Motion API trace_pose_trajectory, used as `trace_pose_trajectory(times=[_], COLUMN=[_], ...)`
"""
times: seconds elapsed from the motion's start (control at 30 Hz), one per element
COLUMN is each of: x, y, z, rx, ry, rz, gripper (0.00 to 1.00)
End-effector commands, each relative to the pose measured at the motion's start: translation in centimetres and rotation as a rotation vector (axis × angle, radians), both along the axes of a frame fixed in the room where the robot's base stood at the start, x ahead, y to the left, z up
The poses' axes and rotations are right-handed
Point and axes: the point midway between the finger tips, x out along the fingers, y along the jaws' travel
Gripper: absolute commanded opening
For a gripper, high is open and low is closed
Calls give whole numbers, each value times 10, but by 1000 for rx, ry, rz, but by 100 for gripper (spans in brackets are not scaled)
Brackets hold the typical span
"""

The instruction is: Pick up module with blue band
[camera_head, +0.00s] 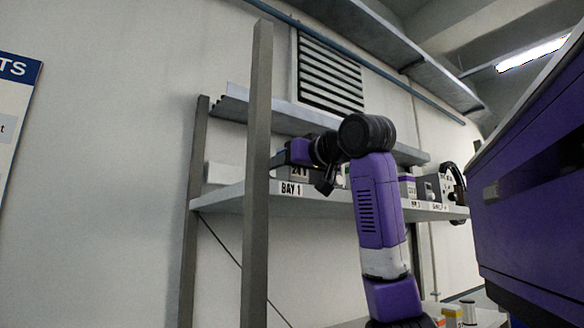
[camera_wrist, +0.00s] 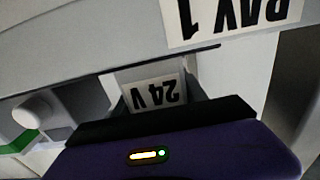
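A module with a white "24 V" label (camera_wrist: 153,94) shows upside down in the wrist view, straight ahead of my gripper. In the head view its "24 V" label (camera_head: 299,171) shows on the shelf above the BAY 1 sign, partly behind my arm. My gripper (camera_wrist: 158,98) has dark fingers standing apart, one on each side of the label. I cannot tell whether they touch the module.
The shelf (camera_head: 330,207) carries a BAY 1 sign (camera_head: 291,189), also close by in the wrist view (camera_wrist: 230,14). A grey upright post (camera_head: 257,180) stands left of my arm. More modules (camera_head: 430,187) stand further right. A green-edged item (camera_wrist: 18,142) lies at the wrist view's left.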

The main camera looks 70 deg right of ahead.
Motion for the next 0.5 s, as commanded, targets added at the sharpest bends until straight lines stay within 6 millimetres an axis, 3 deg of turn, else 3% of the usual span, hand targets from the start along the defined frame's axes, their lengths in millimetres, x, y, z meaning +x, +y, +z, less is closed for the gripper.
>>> trace_pose_trajectory(times=[0.03,0.2,0.5], x=[0,0,0], y=[0,0,1], z=[0,0,2], rx=[0,0,-2], ry=[0,0,-1], rz=[0,0,0], gripper=[34,1,0])
